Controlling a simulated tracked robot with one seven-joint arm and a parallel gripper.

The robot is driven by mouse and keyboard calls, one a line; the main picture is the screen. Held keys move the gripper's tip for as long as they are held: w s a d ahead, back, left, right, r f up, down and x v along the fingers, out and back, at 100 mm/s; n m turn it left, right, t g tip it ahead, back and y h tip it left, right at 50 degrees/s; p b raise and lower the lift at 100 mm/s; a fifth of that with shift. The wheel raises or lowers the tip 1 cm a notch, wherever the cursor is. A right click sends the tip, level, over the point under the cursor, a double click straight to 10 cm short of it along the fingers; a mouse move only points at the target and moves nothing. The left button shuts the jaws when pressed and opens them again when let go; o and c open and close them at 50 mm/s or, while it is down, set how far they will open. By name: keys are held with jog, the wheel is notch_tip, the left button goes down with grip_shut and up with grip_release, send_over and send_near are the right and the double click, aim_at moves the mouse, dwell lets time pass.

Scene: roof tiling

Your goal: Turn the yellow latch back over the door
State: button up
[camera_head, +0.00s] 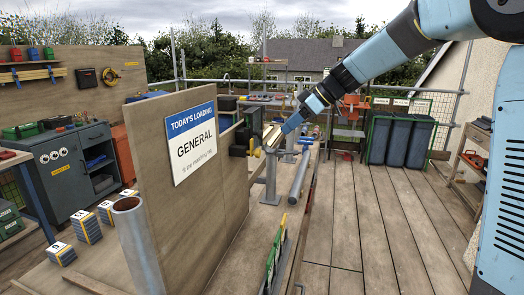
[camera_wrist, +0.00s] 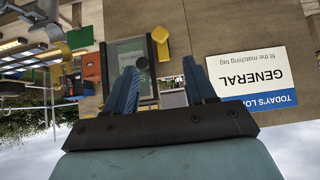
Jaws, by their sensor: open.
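The yellow latch (camera_wrist: 160,40) shows in the wrist view, on a brown board at the upper right corner of a grey-framed door (camera_wrist: 128,52). It seems to sit beside the door, not across it; this view is upside down. In the head view my gripper (camera_head: 272,142) is at the far end of the board, near a small yellow piece (camera_head: 256,149) that may be the latch.
Blue-grey bins (camera_head: 400,138) stand at the back right. The plank floor (camera_head: 375,220) on the right is clear.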

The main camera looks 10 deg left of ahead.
jog(key=x, duration=1.3)
jog(key=shift+f, duration=0.15)
